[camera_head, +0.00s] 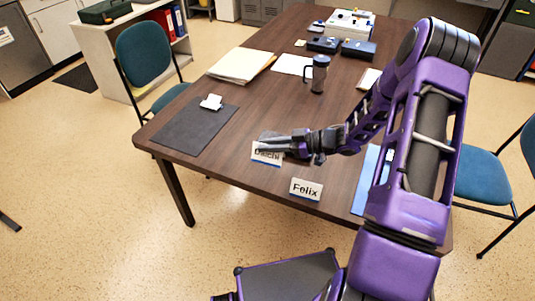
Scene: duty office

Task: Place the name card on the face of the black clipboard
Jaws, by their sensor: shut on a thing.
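The black clipboard (190,128) lies flat on the left part of the table, with a white clip (211,102) at its far edge. My gripper (268,146) is to the right of the clipboard, near the front edge of the table, and points left. It is shut on a white name card (266,158), whose printed name is partly covered by the fingers. I cannot tell whether this card touches the table. A second name card (306,189), reading "Felix", stands to the right and nearer the front edge.
A dark mug (317,74), a paper stack (241,65) and dark boxes (358,50) stand farther back on the brown table (232,163). A blue clipboard (364,185) lies right, partly behind my arm. Chairs (146,55) flank the table. The black clipboard's face below its clip is clear.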

